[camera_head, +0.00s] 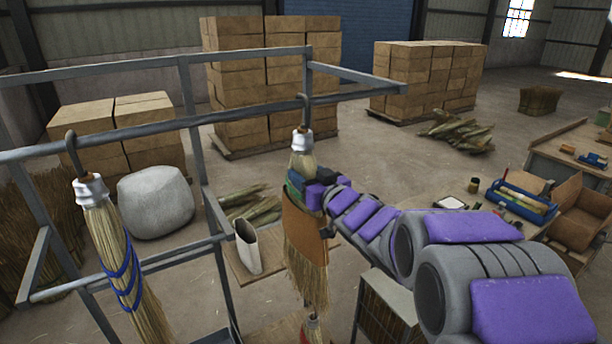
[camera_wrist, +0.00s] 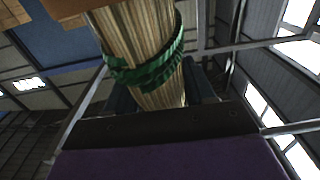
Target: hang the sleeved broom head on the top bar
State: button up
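The sleeved broom head (camera_head: 305,235) hangs upright below the front top bar (camera_head: 240,118), with a brown sleeve, straw bristles and a metal cap. Its dark hook reaches up to the bar; I cannot tell whether the hook bears its weight. My gripper (camera_head: 312,190) is around the straw just below the cap and looks shut on it. In the wrist view the straw (camera_wrist: 140,40) with green binding (camera_wrist: 145,70) sits between the dark fingers, which are partly hidden. Another broom head (camera_head: 115,250) with blue bindings hangs by its hook on the bar at left.
The grey rack frame (camera_head: 190,100) has a rear bar and lower rails. A white sleeve-like piece (camera_head: 247,247) stands behind the broom head. A grey sack (camera_head: 156,202) and stacked boxes (camera_head: 255,80) are behind.

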jog(key=o, duration=0.4)
jog(key=shift+c, duration=0.2)
jog(key=v, duration=1.7)
jog(key=d+f+m+g+h+b, duration=0.1)
jog(key=d+f+m+h+b, duration=0.35)
jog(key=d+f+h, duration=0.55)
jog(key=s+d+f+m+g+h+b, duration=0.2)
jog(key=s+d+f+g+b, duration=0.3)
jog(key=s+f, duration=0.55)
jog(key=s+a+f+g+b, duration=0.2)
jog(key=s+f+g, duration=0.1)
jog(key=s, duration=0.5)
jog(key=s+a+f+g+y+b, duration=0.1)
jog(key=s+f+g, duration=0.3)
jog(key=s, duration=0.4)
jog(key=s+a+f+g+b, duration=0.3)
jog(key=s+f, duration=0.3)
jog(key=s, duration=0.2)
jog(key=shift+a+g+y, duration=0.2)
jog(key=shift+g+y, duration=0.1)
jog(key=shift+g, duration=0.1)
